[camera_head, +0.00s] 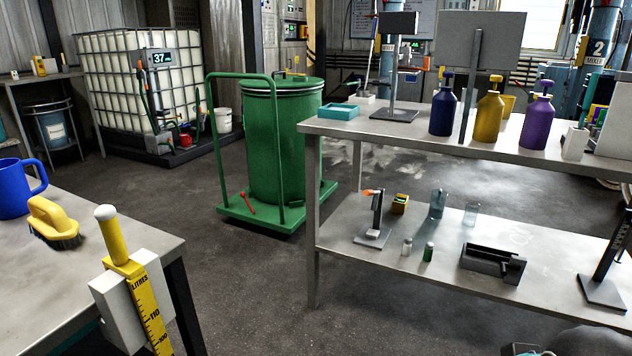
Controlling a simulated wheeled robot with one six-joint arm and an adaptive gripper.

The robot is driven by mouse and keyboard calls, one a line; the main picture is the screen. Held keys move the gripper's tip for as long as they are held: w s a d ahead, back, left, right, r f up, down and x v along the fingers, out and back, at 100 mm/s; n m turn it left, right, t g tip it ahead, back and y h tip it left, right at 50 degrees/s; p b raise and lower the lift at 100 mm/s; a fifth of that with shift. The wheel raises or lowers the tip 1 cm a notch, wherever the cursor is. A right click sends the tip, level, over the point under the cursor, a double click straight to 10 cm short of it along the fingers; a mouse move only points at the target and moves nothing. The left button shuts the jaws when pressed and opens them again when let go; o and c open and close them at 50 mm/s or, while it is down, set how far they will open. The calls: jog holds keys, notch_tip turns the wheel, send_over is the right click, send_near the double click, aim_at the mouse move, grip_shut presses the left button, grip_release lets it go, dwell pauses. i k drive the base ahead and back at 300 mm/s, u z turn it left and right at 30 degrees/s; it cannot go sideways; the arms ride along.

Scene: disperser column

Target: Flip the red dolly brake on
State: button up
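The red dolly brake (247,204) is a small, thin red lever with a knobbed upper end. It sits near the front left of the green dolly deck (258,222) and leans up to the left. The green dolly has a tall tube handle (214,130) and carries a large green drum (280,140). The lever is too small to tell whether the brake is on or off. My gripper is not in view.
A two-level steel bench (440,137) with bottles and instruments stands right of the dolly. A table (60,295) with a blue mug and yellow brush is at the left. Grey floor (230,285) lies clear between them, up to the dolly. A caged white tank (115,75) stands behind left.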

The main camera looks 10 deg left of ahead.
aim_at(242, 194)
jog(key=z, duration=0.3)
jog(key=i, duration=1.35)
jog(key=u, duration=0.95)
jog(key=i, duration=0.95)
jog(key=u, duration=0.9)
